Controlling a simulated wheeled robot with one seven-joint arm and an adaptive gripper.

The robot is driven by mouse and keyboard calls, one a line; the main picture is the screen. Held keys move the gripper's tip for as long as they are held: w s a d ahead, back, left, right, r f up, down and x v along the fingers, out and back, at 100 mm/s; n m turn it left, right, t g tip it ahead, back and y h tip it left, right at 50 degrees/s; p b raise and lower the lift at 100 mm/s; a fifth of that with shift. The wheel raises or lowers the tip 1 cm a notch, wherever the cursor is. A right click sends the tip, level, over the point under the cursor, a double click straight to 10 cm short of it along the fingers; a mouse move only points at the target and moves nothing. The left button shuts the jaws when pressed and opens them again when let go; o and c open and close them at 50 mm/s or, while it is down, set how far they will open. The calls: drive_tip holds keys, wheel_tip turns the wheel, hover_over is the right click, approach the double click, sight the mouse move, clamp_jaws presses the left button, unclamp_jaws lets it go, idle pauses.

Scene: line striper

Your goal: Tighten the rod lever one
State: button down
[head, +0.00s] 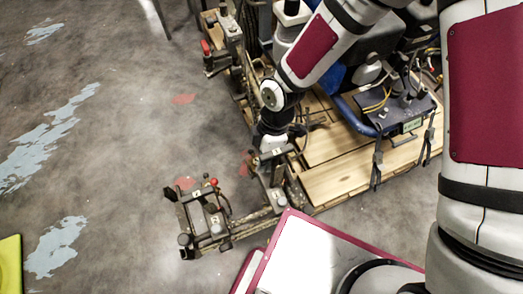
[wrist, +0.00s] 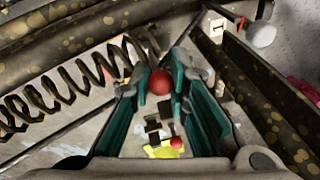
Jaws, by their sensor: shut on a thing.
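In the wrist view my gripper (wrist: 159,80) has its teal-padded fingers on either side of a red ball knob (wrist: 158,83), which I take to be the end of rod lever one. The knob sits between the fingertips, and the rod under it is mostly hidden. In the head view my gripper (head: 273,142) is low at the striper's front corner, beside a part with a white label reading 1. The knob it holds cannot be made out there. A second, smaller red ball (wrist: 176,143) shows lower between the fingers.
A coil spring (wrist: 75,80) lies left of the fingers, and rusty speckled bars (wrist: 265,95) run on the right. The wooden deck (head: 345,180) is at right; open floor (head: 110,140) is at left.

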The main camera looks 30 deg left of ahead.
drive_tip(key=shift+w+d+g+y+p, duration=0.5)
drive_tip(key=shift+g+y+p, duration=0.2)
drive_tip(key=shift+g, duration=0.2)
drive_tip(key=shift+w+d+f+g+y, duration=0.15)
drive_tip(key=shift+w+d+g+y, duration=0.1)
drive_tip(key=shift+g+y, duration=0.3)
drive_tip(key=shift+f, duration=0.1)
drive_tip(key=c, duration=1.5)
unclamp_jaws()
drive_tip(key=shift+w, duration=0.1)
drive_tip(key=v, duration=1.2)
drive_tip(key=shift+w+f, duration=0.1)
drive_tip(key=shift+w, duration=0.1)
